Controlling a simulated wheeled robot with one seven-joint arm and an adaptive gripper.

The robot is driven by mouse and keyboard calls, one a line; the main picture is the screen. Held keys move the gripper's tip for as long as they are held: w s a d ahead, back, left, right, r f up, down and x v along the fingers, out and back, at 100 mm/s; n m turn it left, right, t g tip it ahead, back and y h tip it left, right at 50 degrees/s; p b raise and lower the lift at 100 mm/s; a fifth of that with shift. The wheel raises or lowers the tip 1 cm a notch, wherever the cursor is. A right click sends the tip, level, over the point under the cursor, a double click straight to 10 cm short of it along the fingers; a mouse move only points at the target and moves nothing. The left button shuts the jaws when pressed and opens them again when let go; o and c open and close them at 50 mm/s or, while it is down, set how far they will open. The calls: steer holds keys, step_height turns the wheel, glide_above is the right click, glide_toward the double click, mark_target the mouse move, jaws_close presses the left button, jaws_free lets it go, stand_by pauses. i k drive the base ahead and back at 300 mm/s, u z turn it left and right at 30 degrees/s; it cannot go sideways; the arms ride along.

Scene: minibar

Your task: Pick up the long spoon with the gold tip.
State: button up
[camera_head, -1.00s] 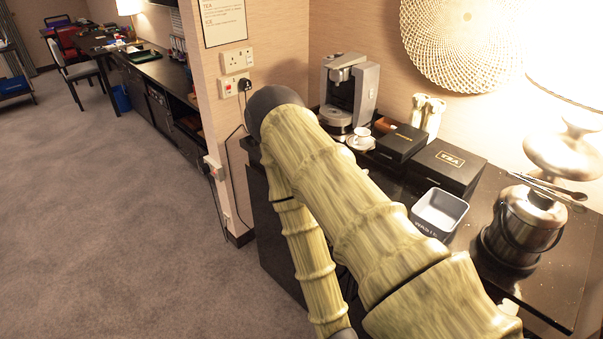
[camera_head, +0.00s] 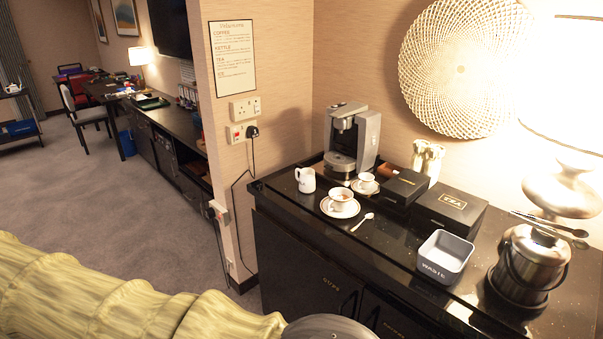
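Long, thin metal utensils (camera_head: 545,222) lie across the top of the steel ice bucket (camera_head: 528,268) at the right of the counter. They have dark rounded ends at the right. I cannot tell at this size whether one is the long spoon or has a gold tip. A short, pale spoon (camera_head: 362,222) lies on the counter beside a cup and saucer (camera_head: 341,205); no gold shows on it. My arm crosses the lower left, in front of the counter. My gripper is out of view.
The dark counter (camera_head: 400,245) also holds a coffee machine (camera_head: 351,140), a white jug (camera_head: 306,180), another cup (camera_head: 367,183), black boxes (camera_head: 450,207) and a grey waste bin (camera_head: 445,257). A lamp (camera_head: 562,188) stands behind the bucket. Carpeted floor is open at left.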

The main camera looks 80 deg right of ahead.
mark_target(371, 216)
steer(key=u, duration=0.2)
steer(key=i, duration=0.75)
steer(key=z, duration=2.7)
